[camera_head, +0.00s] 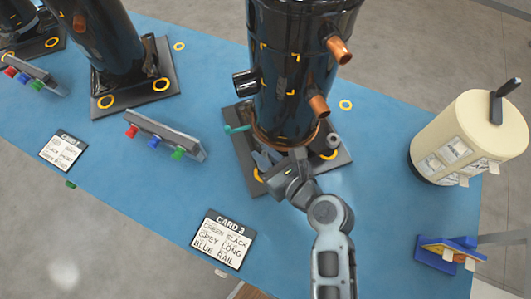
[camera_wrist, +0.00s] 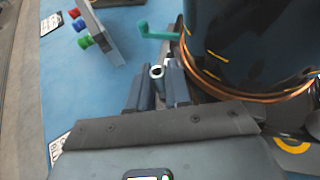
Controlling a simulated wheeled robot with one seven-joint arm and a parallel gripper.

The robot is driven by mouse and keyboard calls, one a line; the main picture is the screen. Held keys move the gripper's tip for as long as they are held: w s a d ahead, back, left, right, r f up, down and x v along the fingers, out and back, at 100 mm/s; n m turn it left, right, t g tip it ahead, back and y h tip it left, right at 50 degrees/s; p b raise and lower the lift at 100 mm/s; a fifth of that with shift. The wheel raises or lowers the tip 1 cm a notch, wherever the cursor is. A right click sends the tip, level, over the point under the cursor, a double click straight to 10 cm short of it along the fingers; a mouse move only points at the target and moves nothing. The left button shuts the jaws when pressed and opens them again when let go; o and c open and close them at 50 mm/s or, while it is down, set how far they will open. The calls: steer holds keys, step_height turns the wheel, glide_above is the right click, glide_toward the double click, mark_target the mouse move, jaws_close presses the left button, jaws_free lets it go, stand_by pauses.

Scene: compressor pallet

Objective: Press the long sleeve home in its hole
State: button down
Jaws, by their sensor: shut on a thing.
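The black compressor (camera_head: 285,75) stands on a dark base plate (camera_head: 238,113) whose corners carry yellow rings. My gripper (camera_head: 268,161) is low at the plate's near left corner, beside a yellow ring (camera_head: 258,175). In the wrist view, my gripper (camera_wrist: 158,88) is shut on a grey hollow sleeve (camera_wrist: 157,72), its open round end showing between the fingers. The sleeve's lower end and its hole are hidden, so I cannot tell whether it is seated. The compressor (camera_wrist: 245,40) and its copper ring (camera_wrist: 240,94) are close on the right.
A teal cranked piece (camera_head: 237,128) stands at the plate's left edge, near the fingers. A small grey piece (camera_head: 333,141) is at its right. A rail with coloured knobs (camera_head: 165,134), card 3 (camera_head: 223,239) and a cream canister (camera_head: 470,135) stand apart on the blue mat (camera_head: 385,220).

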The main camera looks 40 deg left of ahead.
steer(key=shift+f+b, duration=0.7)
steer(key=shift+f, duration=0.35)
steer(key=c, duration=1)
jaws_free()
steer(key=shift+d, duration=0.1)
steer(key=shift+v, duration=3.8)
